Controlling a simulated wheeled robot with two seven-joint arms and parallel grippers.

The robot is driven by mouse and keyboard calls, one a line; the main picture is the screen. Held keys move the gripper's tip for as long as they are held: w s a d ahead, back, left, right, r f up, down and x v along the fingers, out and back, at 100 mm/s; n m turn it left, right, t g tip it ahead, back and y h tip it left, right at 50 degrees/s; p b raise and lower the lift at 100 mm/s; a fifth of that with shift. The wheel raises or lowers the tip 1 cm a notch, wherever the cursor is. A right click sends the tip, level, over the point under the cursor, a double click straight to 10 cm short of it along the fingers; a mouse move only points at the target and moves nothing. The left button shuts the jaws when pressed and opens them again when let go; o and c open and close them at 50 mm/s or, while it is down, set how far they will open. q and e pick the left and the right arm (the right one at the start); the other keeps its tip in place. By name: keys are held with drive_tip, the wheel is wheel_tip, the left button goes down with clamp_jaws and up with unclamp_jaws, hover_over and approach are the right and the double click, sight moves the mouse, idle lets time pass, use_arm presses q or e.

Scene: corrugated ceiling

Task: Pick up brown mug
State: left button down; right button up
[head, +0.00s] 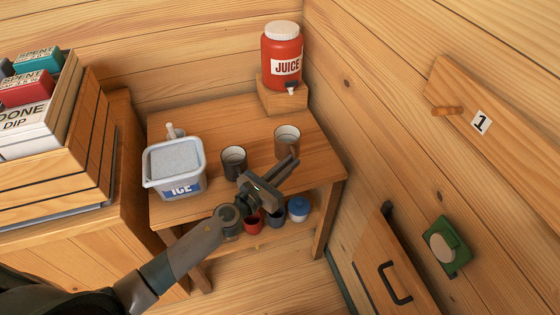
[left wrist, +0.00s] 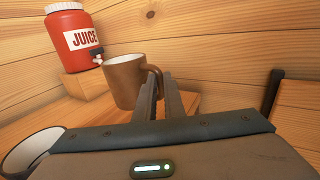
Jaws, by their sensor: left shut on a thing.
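The brown mug (head: 287,142) is upright at the right side of the wooden table in the head view. In the left wrist view the brown mug (left wrist: 126,82) has its handle toward my left gripper (left wrist: 166,92), with the handle between the two fingers. My left gripper (head: 284,170) is shut on the mug's handle. In the head view the fingers cover the mug's lower right part. I cannot tell whether the mug's base touches the table. My right gripper is not in view.
A dark mug (head: 233,161) stands close left of the brown mug. A white ice tub (head: 174,169) is further left. A red juice jug (head: 282,58) stands on a wooden block (head: 283,96) behind. Several cups sit on the lower shelf. A wooden wall is close on the right.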

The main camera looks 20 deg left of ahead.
use_arm(q)
drive_tip(key=s+d+r+p, duration=0.1)
drive_tip(key=d+r+p, duration=0.2)
drive_tip(key=d, duration=0.3)
drive_tip(key=shift+s+r, duration=0.15)
drive_tip(key=shift+r, duration=0.25)
